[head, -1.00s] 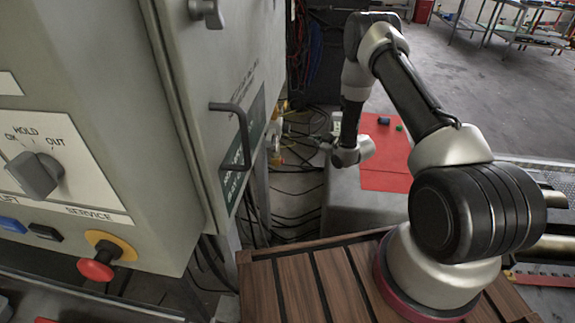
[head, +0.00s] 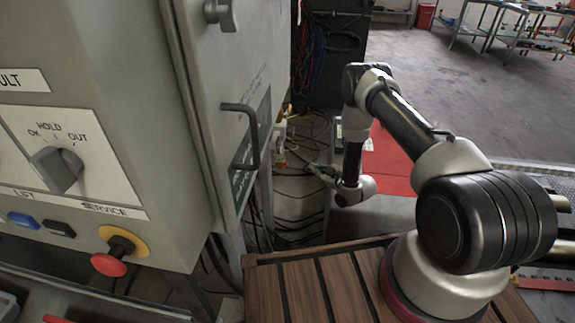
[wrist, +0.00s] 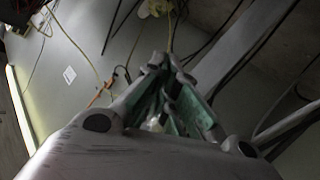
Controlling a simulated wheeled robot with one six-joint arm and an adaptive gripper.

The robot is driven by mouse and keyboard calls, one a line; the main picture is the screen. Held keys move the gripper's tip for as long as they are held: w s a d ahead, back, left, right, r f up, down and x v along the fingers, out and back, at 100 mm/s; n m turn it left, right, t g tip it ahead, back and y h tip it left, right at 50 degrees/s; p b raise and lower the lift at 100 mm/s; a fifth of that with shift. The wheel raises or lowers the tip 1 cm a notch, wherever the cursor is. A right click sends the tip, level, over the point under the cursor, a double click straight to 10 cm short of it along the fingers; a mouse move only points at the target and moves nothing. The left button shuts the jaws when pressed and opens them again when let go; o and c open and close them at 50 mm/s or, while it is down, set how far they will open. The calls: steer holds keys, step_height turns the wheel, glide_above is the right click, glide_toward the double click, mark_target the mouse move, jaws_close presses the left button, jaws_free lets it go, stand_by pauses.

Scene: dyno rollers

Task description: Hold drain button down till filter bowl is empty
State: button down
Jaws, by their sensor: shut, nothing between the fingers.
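My gripper (head: 318,170) is at the end of my arm, low beside the cabinet's right side in the head view, pointing left towards cables. In the wrist view, its fingers (wrist: 168,68) are together with nothing held. A small pale and yellow fitting (head: 280,140) shows beyond the cabinet edge, up and left of my gripper and apart from it. It may be the filter, but it is too small to make out a bowl, its water level or a drain button.
The grey cabinet (head: 100,210) fills the left, with a selector knob (head: 56,170), a red mushroom button (head: 108,264) and a protruding door handle (head: 250,135). Loose cables (head: 290,205) hang below its side. A red mat (head: 390,165) lies behind my wrist. Open floor (head: 440,75) lies beyond.

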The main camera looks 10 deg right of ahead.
steer(key=w+a, duration=0.2)
steer(key=a, duration=0.5)
steer(key=shift+w, duration=0.15)
steer(key=shift+a, duration=0.15)
stand_by(1.2)
steer(key=shift+w+a, duration=0.1)
steer(key=shift+a, duration=0.2)
steer(key=shift+w+a, duration=0.15)
steer(key=shift+a, duration=0.3)
stand_by(1.6)
stand_by(2.1)
steer(key=shift+s+d, duration=0.3)
steer(key=shift+d, duration=0.55)
steer(key=shift+s+d, duration=0.25)
steer(key=shift+d, duration=0.55)
steer(key=shift+s+d, duration=0.25)
steer(key=shift+d, duration=0.55)
steer(key=shift+s+d, duration=0.25)
steer(key=shift+d, duration=0.55)
